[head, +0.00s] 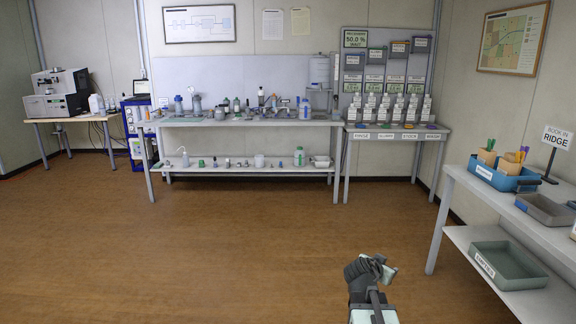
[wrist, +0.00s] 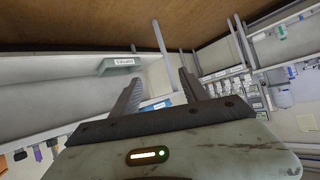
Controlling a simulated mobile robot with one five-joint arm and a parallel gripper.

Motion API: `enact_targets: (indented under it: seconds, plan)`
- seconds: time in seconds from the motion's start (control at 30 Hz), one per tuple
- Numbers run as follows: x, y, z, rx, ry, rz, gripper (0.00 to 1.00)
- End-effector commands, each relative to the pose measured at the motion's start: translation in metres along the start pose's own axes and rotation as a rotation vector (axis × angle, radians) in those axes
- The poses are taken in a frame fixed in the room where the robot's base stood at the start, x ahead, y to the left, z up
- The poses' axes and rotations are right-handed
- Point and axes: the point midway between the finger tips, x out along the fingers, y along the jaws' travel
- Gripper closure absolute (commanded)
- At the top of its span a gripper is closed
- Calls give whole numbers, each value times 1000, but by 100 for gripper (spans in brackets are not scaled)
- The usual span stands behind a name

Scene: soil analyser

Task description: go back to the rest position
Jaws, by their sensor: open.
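My gripper (head: 376,268) is at the lower right of the middle in the head view, raised over open floor. In the wrist view its two dark fingers (wrist: 162,88) stand apart with nothing between them, so it is open and empty. The wrist view looks out at a tilt, with the brown floor along the top of the picture. My gripper is apart from the benches and touches nothing that I can see.
A right-hand bench (head: 462,232) holds a blue tray (head: 515,183), a grey tray (head: 545,209) and a lower-shelf tray (head: 508,266). A lab bench (head: 250,123) and a rack table (head: 396,133) stand along the back wall. The brown floor (head: 180,240) is clear.

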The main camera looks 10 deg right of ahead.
Motion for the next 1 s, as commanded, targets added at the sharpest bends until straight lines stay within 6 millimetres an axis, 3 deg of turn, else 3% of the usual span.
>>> enact_targets:
  seconds: [0.03,0.1,0.23,0.33,0.4,0.53,0.6,0.63,0.7,0.87,1.0]
  plan:
    - [-20,-28,30,-43,-71,-28,47]
    - [-48,-59,75,-117,-187,-60,47]
    - [-101,-91,151,-279,-411,-119,47]
    - [-138,-96,199,-412,-586,-168,47]
    - [-161,-87,226,-513,-726,-210,47]
    - [-208,-70,264,-734,-964,-344,47]
    - [-221,-60,272,-873,-1028,-409,47]
    - [-224,-60,265,-913,-1021,-430,47]
    - [-240,-64,236,-902,-1018,-424,47]
    - [-263,-68,194,-900,-1016,-422,47]
    - [-289,-73,147,-899,-1015,-421,47]
